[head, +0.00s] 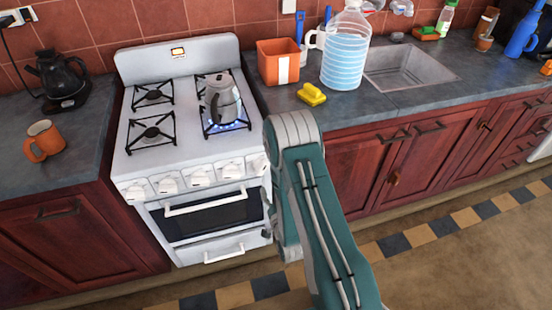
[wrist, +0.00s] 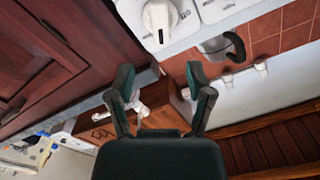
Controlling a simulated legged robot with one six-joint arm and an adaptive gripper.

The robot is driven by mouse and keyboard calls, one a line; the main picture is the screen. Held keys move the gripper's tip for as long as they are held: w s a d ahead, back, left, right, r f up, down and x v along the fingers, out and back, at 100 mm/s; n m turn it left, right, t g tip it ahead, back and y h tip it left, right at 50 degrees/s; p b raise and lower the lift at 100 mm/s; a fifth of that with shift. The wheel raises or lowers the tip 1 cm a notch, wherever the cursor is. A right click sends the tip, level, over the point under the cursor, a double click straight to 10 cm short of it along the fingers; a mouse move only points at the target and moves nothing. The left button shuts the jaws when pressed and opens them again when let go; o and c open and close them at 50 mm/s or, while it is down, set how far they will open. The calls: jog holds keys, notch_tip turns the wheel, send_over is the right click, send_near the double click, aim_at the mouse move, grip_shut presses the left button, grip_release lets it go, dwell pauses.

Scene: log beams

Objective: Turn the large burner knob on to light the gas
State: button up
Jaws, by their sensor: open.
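The white stove (head: 130,165) stands between the counters, with a row of several white knobs (head: 200,177) along its front. A silver kettle (head: 221,106) with a dark handle sits on the front right burner. Blue flame (head: 238,124) shows under it. In the wrist view, a large white knob (wrist: 160,17) on a white panel is at the top centre. My gripper (wrist: 160,72) is open and empty, its two fingers spread below the knob in the picture and apart from it. In the head view my arm hides the gripper and part of the stove's right front.
The oven door handle (head: 205,202) juts out below the knobs. An orange mug (head: 43,140) and a black kettle (head: 58,78) stand on the left counter. A yellow sponge (head: 311,94), an orange box (head: 278,66) and a water jug (head: 344,55) stand right of the stove.

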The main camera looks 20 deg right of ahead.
aim_at(263, 170)
jog(key=w, duration=1)
jog(key=shift+w, duration=0.35)
jog(key=shift+n, duration=0.3)
jog(key=c, duration=0.7)
